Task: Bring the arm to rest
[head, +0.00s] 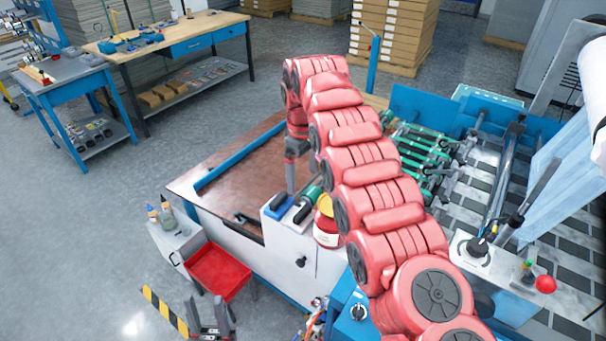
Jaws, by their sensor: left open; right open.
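My red right arm (375,190) reaches from the lower right up across the middle of the head view, bending down at its far end. Its gripper (291,185) points down over the brown table top of the machine (230,172). It is seen nearly edge-on, with nothing visible in it; whether its tips touch the surface I cannot tell.
Close to the right arm are a red pot (327,232), a white cabinet (290,255) and green rollers (425,150). Bottles (166,215) stand on a small shelf at left. A workbench (165,45) and blue cart (62,85) stand further back. The floor at left is clear.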

